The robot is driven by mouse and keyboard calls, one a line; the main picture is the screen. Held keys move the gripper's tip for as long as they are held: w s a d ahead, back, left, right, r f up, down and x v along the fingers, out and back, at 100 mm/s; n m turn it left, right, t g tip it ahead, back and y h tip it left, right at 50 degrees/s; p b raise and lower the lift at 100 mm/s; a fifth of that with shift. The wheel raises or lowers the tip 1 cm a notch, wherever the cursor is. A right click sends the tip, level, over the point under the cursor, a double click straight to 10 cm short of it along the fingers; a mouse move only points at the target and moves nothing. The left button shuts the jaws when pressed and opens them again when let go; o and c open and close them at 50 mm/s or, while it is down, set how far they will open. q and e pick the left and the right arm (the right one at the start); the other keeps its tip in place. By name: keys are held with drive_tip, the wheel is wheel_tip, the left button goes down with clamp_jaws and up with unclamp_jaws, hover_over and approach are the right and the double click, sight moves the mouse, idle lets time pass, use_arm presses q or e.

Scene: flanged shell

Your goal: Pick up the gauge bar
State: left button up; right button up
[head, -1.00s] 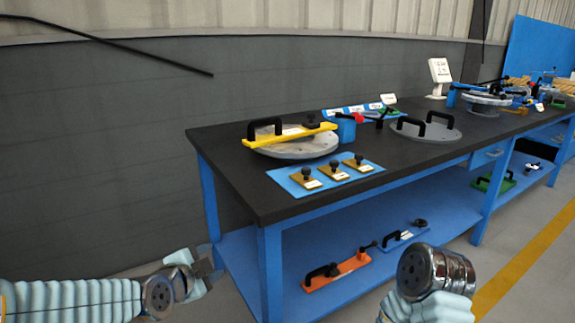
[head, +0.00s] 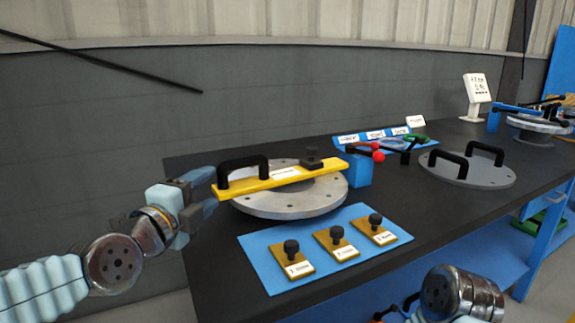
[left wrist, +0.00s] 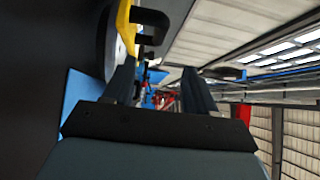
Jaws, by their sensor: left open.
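The gauge bar, a yellow bar (head: 262,183) with a black arch handle (head: 243,167) at its left and a black knob at its right, lies across a grey flanged ring (head: 290,206) on the bench. My left gripper (head: 208,192) is open and empty, just left of the bar's left end, at about its height. In the left wrist view, the yellow bar (left wrist: 124,22) and its black handle (left wrist: 151,24) are at the top, beyond the open fingers (left wrist: 160,88). My right gripper is out of view; only part of that arm shows.
A blue mat (head: 262,262) with several brass, black-knobbed blocks lies in front of the ring. A blue block (head: 357,172) with a red-tipped lever stands right of it. A grey disc with two black handles (head: 466,172) lies further right. The dark wall is behind.

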sight(238, 165)
use_arm(q)
drive_tip(key=b+x, duration=0.1)
drive_tip(key=x, duration=0.7)
drive_tip(key=shift+w, duration=0.3)
drive_tip(key=shift+p+x, duration=0.45)
drive_tip(key=shift+x, duration=2.25)
drive_tip(key=shift+a+f, duration=0.1)
drive_tip(key=shift+a, duration=0.05)
clamp_jaws()
